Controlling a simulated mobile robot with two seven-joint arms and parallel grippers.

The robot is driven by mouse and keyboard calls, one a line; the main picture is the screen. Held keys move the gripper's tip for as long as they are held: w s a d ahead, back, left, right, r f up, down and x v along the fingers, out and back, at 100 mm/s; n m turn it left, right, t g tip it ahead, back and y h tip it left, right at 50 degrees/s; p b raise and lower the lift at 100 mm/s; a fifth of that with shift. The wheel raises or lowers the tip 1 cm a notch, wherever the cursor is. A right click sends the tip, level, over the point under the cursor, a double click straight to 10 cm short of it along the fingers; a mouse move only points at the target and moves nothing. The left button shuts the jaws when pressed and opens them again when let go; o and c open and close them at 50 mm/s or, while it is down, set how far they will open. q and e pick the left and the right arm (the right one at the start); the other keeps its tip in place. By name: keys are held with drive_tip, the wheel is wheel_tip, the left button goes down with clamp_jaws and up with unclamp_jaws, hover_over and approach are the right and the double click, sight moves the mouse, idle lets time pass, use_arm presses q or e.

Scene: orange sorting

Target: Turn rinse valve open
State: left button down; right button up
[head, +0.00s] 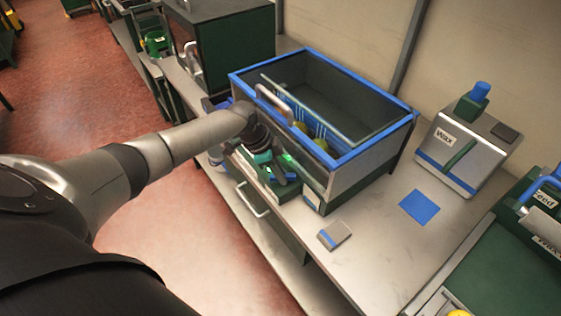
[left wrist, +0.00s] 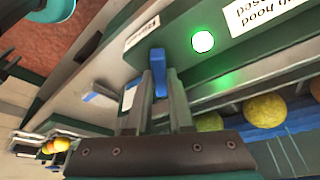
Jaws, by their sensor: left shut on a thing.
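The rinse valve's blue handle (left wrist: 158,72) shows in the left wrist view on the dark green panel at the front of the wash unit. My left gripper (left wrist: 160,105) is shut on this handle, with one grey finger on each side of it. In the head view my left gripper (head: 280,178) is at the front face of the blue-rimmed wash tank (head: 345,180), and it hides most of the valve. A lit green lamp (left wrist: 203,42) is beside the handle, next to a partly cut-off label (left wrist: 262,14). My right gripper is not in view.
Yellowish fruits (left wrist: 265,110) are in the tank behind a blue rack. A small grey-and-blue block (head: 334,235) and a blue pad (head: 419,207) lie on the bench. A wax unit (head: 464,145) stands at the right. The bench between them is clear.

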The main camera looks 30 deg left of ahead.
use_arm(q)
drive_tip(key=n+p, duration=0.2)
drive_tip(key=p, duration=0.1)
drive_tip(key=n+t+p, duration=0.1)
drive_tip(key=shift+s+d+r+n+y, duration=0.1)
drive_tip(key=shift+r+n+y, duration=0.2)
drive_tip(key=shift+y, duration=0.1)
drive_tip(key=shift+f+n+t+y+p, duration=0.15)
drive_tip(key=shift+n+y+p, duration=0.1)
drive_tip(key=shift+n+p, duration=0.6)
drive_tip(key=shift+f+n+t+y+p, duration=0.15)
drive_tip(key=shift+n+y+p, duration=0.1)
drive_tip(key=shift+n+p, duration=0.55)
drive_tip(key=c, duration=0.8)
unclamp_jaws()
drive_tip(key=p+v, duration=0.3)
drive_tip(key=v, duration=1.2)
drive_tip(key=shift+d+r, duration=0.1)
drive_tip(key=shift+r, duration=0.05)
